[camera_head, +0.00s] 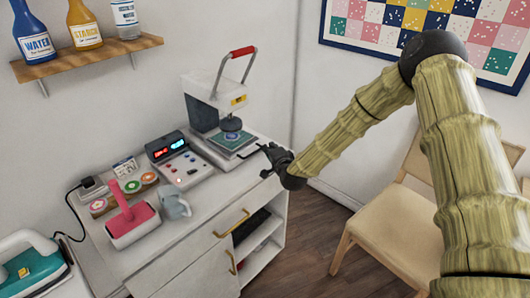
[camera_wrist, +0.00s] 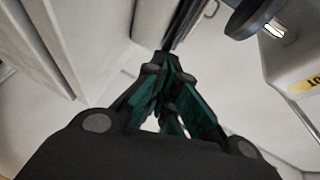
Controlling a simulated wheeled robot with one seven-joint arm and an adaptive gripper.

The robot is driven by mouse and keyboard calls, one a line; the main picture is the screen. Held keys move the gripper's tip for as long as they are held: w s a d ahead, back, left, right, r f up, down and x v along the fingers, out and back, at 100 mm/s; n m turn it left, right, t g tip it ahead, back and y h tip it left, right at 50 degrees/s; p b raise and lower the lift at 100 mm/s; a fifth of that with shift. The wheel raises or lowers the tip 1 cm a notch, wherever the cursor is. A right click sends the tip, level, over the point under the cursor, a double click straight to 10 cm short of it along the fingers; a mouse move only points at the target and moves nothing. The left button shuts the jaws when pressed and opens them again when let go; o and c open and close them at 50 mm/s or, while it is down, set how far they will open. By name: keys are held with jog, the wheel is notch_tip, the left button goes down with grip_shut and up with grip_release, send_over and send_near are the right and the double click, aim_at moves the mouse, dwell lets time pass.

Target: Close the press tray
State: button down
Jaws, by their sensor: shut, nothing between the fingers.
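The press (camera_head: 215,104) is a white machine with a red-gripped lever, standing at the far end of the cabinet top. Its tray (camera_head: 248,141) carries a green pad and juts out at the front, below the dark round press head. The press head (camera_wrist: 250,16) also shows at the top right of the wrist view. My gripper (camera_head: 266,149) is close beside the tray's right side in the head view; I cannot tell whether it touches. In the wrist view my gripper (camera_wrist: 168,68) has its dark, teal-padded fingers together, with nothing held.
A control box (camera_head: 180,160) with lit displays stands left of the press. A pink-handled tool (camera_head: 131,225) and a grey object (camera_head: 174,205) sit nearer. A wooden chair (camera_head: 385,225) stands right, below my arm. Floor between cabinet and chair is clear.

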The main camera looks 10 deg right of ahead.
jog(key=shift+r, duration=0.15)
jog(key=shift+s+d, duration=0.1)
jog(key=shift+d, duration=0.05)
jog(key=d+b+v, duration=0.2)
jog(key=d+v, duration=0.1)
jog(key=v, duration=0.9)
jog(key=s+a+f+n+g, duration=0.2)
jog(key=s+f+n+g, duration=0.2)
jog(key=s+f, duration=0.75)
jog(key=s+a+f+n+g, duration=0.3)
jog(key=s+f+g, duration=0.1)
jog(key=s+f, duration=0.75)
jog(key=s+d+f+n+g+h, duration=0.1)
jog(key=s+f, duration=0.4)
jog(key=s, duration=0.8)
jog(key=s+d+f+n+g+h, duration=0.1)
jog(key=s+d+f+n+g, duration=0.2)
jog(key=s, duration=1)
jog(key=f+n+g, duration=0.1)
jog(key=n+g, duration=0.1)
jog(key=g, duration=0.1)
jog(key=shift+s+f+n+g, duration=0.3)
jog(key=shift+f+n, duration=0.1)
